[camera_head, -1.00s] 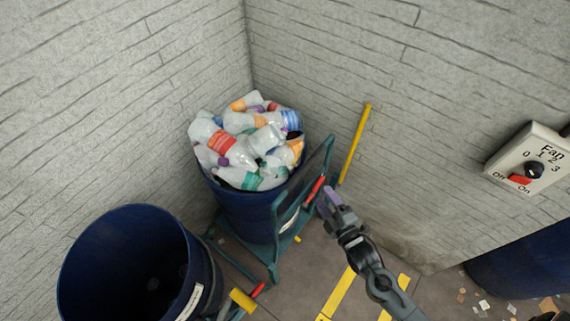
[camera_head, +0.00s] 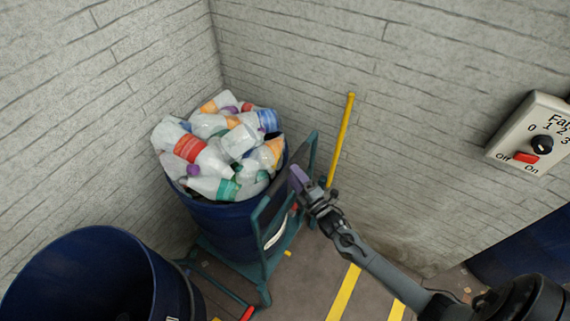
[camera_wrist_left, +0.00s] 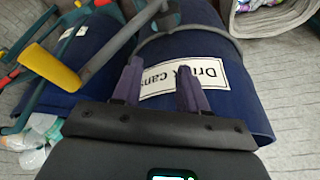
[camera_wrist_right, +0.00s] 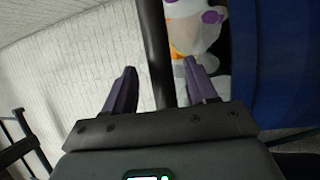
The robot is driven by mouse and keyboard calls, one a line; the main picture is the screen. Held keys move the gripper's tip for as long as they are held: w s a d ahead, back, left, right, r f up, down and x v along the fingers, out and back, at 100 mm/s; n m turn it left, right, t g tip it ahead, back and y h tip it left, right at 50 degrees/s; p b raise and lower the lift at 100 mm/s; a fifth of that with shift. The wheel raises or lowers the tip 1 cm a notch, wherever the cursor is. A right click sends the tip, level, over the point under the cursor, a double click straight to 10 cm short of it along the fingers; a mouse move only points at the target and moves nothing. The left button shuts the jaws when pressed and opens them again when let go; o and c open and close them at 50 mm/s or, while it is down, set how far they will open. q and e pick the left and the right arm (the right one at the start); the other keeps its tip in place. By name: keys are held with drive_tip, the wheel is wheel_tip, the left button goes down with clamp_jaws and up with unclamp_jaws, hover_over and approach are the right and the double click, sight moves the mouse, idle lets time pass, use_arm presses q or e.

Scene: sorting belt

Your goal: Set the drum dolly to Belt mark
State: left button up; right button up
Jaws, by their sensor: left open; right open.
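The drum dolly (camera_head: 266,296) is a teal wheeled frame under a blue drum (camera_head: 225,228) heaped with plastic bottles, in the wall corner in the head view. Its upright push handle (camera_head: 312,150) is on the drum's right. My right gripper (camera_head: 301,184) is open just right of this handle. In the right wrist view a dark upright bar (camera_wrist_right: 155,50) shows between its open fingers (camera_wrist_right: 157,85), not clamped. My left gripper (camera_wrist_left: 160,85) is open and empty in the left wrist view, before a blue drum (camera_wrist_left: 225,95) with a partly hidden "Drink cans" label.
An open blue drum (camera_head: 85,275) stands at lower left. A yellow pole (camera_head: 342,138) leans on the wall. Yellow floor lines (camera_head: 343,293) run across clear floor. A fan switch box (camera_head: 530,135) is at right. A yellow-ended lever (camera_wrist_left: 48,66) is near my left gripper.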

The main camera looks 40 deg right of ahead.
drive_tip(key=shift+w+d+r, duration=0.1)
drive_tip(key=shift+w+r, duration=0.05)
drive_tip(key=shift+w, duration=0.8)
drive_tip(key=shift+w+d+r, duration=0.1)
drive_tip(key=shift+w+r, duration=0.1)
drive_tip(key=shift+w, duration=0.7)
drive_tip(key=shift+w+r, duration=0.15)
drive_tip(key=shift+w, duration=0.8)
drive_tip(key=shift+c, duration=0.3)
clamp_jaws()
